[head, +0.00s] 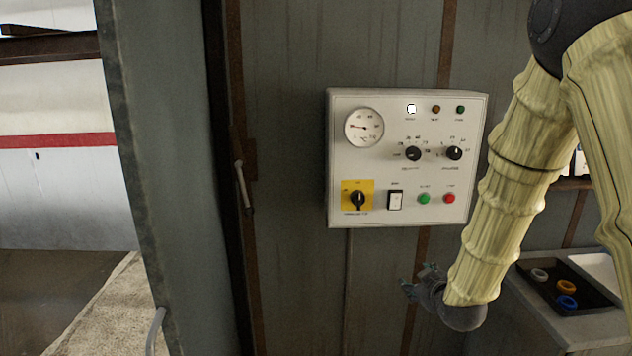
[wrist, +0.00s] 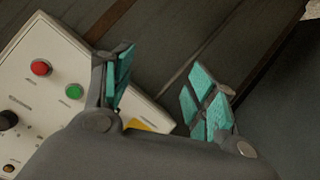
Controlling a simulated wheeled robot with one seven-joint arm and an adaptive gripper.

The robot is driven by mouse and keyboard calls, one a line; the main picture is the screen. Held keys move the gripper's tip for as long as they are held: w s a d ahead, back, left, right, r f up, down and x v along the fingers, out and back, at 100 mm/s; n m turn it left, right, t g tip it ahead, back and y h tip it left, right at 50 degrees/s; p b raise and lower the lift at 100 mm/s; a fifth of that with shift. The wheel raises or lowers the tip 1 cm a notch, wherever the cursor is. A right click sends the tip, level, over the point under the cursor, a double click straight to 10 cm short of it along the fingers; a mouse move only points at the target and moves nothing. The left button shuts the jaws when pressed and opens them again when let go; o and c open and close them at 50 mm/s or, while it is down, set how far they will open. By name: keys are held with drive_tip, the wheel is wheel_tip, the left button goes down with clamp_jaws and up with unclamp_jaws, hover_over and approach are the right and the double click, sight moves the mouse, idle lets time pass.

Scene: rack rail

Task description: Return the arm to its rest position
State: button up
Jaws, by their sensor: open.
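My gripper (head: 422,283) is at the lower end of my arm, below the right part of a white control panel. In the wrist view my gripper (wrist: 165,95) is open and empty, its teal finger pads apart. The control panel (head: 380,215) is on the grey metal wall and has a gauge, several knobs, lamps and buttons. In the wrist view the panel (wrist: 60,65) lies to the left, tilted, with its red and green buttons beside the left finger. The gripper looks apart from the panel. My arm comes down from the upper right of the head view.
A black tray (head: 530,279) with several coloured rings sits on a grey counter (head: 535,322) at the lower right, beside my arm. A door handle (head: 243,188) is left of the panel. The wall below the panel is clear.

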drive_tip(key=s+a+f+m+g, duration=0.1)
drive_tip(key=s+f+g, duration=0.1)
drive_tip(key=s+f, duration=0.5)
drive_tip(key=s+f+m+g, duration=0.1)
drive_tip(key=s+f+g, duration=0.15)
drive_tip(key=f, duration=0.85)
drive_tip(key=s+a+f+m+g, duration=0.1)
drive_tip(key=s+f+g, duration=0.1)
drive_tip(key=s+f, duration=0.5)
drive_tip(key=s+f+m+g, duration=0.2)
drive_tip(key=s+f, duration=0.5)
drive_tip(key=s, duration=1)
drive_tip(key=s+a+f+m+g, duration=0.1)
drive_tip(key=s+f+g, duration=0.3)
drive_tip(key=s, duration=0.9)
wheel_tip(320, 180, down, 4)
drive_tip(key=shift+a+r+m, duration=0.15)
drive_tip(key=shift+a+m, duration=0.2)
drive_tip(key=shift+m, duration=0.05)
